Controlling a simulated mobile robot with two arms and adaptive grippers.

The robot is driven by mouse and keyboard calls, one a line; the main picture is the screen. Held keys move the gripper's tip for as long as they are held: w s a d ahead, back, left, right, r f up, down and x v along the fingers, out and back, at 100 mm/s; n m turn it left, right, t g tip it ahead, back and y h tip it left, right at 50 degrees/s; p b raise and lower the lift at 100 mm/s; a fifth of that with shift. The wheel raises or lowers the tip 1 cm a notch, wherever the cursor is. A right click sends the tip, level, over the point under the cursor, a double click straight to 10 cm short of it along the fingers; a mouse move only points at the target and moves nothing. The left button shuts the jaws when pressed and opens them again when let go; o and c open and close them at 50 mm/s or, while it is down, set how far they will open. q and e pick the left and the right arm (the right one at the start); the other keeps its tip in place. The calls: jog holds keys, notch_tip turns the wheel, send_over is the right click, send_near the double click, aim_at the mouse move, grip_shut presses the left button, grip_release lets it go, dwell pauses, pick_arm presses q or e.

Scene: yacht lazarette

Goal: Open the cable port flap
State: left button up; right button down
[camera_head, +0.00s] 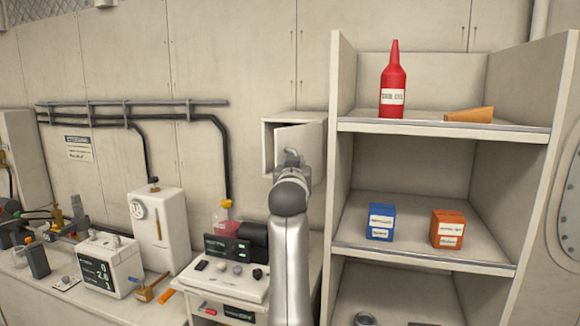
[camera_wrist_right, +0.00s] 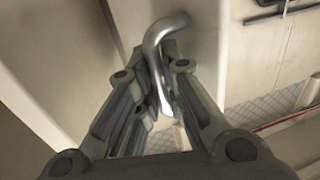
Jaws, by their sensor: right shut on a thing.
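The cable port flap (camera_head: 313,135) is a pale panel on a small box (camera_head: 281,117) fixed to the wall, left of the shelf unit. The flap stands partly open, with a gap at its left side and along the top. A bent metal handle (camera_wrist_right: 157,45) sticks out from the flap (camera_wrist_right: 205,50). My right gripper (camera_wrist_right: 160,105) is shut on the handle, which runs down between its fingers. In the head view my right arm hides the gripper's fingers and the lower part of the flap. My left gripper is not in view.
The shelf unit (camera_head: 336,180) stands close to the right, holding a red bottle (camera_head: 393,82), an orange wedge-shaped thing (camera_head: 470,115), a blue box (camera_head: 381,222) and an orange box (camera_head: 447,229). A workbench (camera_head: 150,312) with instruments is at the left. Pipes (camera_head: 150,102) run along the wall.

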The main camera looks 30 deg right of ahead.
jog(key=shift+s+d, duration=0.4)
jog(key=shift+s, duration=0.15)
jog(key=shift+s+d, duration=0.15)
jog(key=shift+s, duration=0.05)
jog(key=c, duration=1.5)
grip_release()
jog(key=v, duration=1.2)
jog(key=shift+f, duration=0.1)
